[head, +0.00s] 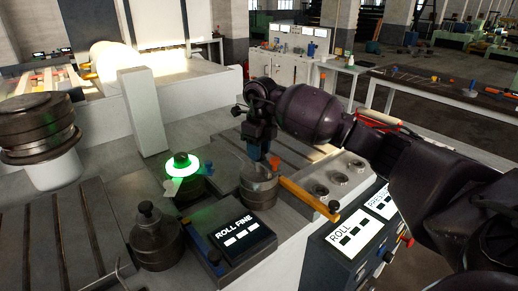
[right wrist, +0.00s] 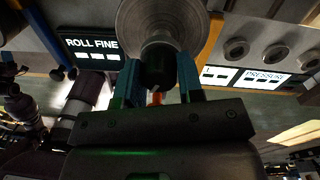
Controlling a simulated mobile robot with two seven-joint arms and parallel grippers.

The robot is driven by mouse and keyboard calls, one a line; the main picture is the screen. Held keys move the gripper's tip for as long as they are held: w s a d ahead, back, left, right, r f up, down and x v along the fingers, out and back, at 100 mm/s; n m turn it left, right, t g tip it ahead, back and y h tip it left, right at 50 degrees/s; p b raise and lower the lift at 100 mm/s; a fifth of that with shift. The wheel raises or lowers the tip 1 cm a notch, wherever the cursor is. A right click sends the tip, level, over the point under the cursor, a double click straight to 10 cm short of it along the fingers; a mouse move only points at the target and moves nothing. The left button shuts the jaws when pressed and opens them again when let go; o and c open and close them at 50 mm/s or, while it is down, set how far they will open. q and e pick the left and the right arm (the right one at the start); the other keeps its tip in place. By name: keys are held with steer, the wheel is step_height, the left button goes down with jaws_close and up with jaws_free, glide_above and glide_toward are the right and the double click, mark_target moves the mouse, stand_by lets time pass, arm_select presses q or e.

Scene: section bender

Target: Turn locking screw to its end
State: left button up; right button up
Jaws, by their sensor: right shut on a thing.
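My right gripper (head: 262,153) reaches down over a round grey metal cylinder (head: 258,186) on the machine top. In the right wrist view its two blue fingers (right wrist: 158,78) are shut on a dark round knob (right wrist: 158,62), which I take to be the locking screw. The knob stands on the cylinder's wide round face (right wrist: 185,18). In the head view the fingers and the cylinder's rim hide most of this knob. How far it has turned does not show. My left gripper is not in view.
A green-lit round fixture (head: 182,166) and a dark knobbed cylinder (head: 154,238) stand left of the gripper. A ROLL FINE panel (head: 240,238) lies in front. A yellow bar (head: 308,198) and several round fittings (head: 338,178) are to the right. A white post (head: 143,110) rises behind.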

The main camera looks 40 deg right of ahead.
steer(key=m+p, duration=0.2)
steer(key=m, duration=0.2)
steer(key=shift+r, duration=0.2)
steer(key=m+p, duration=0.2)
steer(key=m, duration=0.3)
steer(key=m+p, duration=0.2)
steer(key=m, duration=0.3)
steer(key=shift+m+t, duration=0.3)
steer(key=shift+t, duration=0.1)
arm_select(q)
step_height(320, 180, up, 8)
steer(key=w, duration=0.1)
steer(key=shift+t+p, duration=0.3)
steer(key=shift+p, duration=0.05)
arm_select(e)
steer(key=shift+f+m, duration=0.1)
steer(key=shift+m, duration=1.2)
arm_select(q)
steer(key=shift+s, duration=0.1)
arm_select(e)
steer(key=o, duration=0.9)
steer(key=shift+s, duration=0.1)
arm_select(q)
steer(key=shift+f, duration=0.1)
